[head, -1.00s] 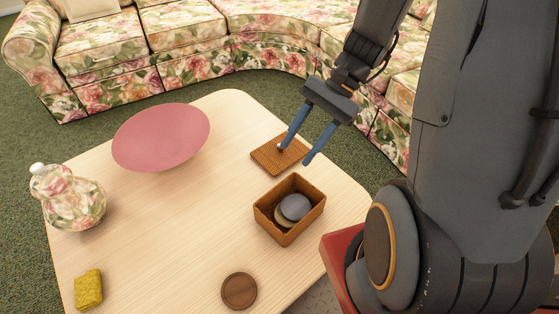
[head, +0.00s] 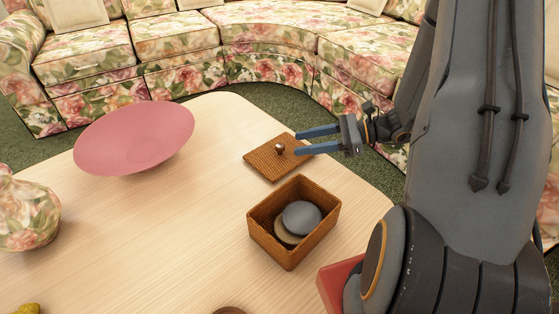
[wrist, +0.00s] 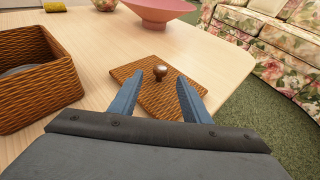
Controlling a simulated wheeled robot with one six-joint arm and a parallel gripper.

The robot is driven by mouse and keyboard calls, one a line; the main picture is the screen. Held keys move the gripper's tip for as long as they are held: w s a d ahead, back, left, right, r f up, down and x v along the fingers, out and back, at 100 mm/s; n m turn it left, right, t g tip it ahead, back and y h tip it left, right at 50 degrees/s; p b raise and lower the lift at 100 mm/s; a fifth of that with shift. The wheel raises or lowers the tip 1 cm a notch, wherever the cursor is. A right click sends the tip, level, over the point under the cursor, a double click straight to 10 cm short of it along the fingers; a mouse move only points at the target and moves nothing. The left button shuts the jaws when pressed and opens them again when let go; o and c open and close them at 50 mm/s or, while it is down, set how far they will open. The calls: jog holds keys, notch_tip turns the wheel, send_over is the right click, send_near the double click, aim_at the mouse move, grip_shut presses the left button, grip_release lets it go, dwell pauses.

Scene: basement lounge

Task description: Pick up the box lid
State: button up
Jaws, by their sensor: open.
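The box lid (head: 270,163) is a flat, brown woven square with a small round knob (head: 280,148) in its middle. It lies flat on the table behind the open box. My gripper (head: 297,143) is open and empty at the lid's right side, its two blue fingers pointing left toward the knob. In the wrist view the lid (wrist: 150,93) is ahead, and its knob (wrist: 160,71) shows beyond and between the fingertips (wrist: 157,88). The woven box (head: 277,246) stands in front of the lid, holding flat round stones (head: 300,217).
A wide pink bowl (head: 135,138) stands at the table's left back. A floral jar (head: 25,215) is at the left edge. The pale wooden table (head: 150,240) is clear in the middle. A floral sofa (head: 190,77) curves behind it.

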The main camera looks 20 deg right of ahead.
aim_at(282, 146)
jog(key=shift+b+x, duration=1.75)
jog(key=shift+x, duration=2.1)
jog(key=shift+w+r, duration=0.1)
jog(key=shift+r, duration=0.05)
grip_shut()
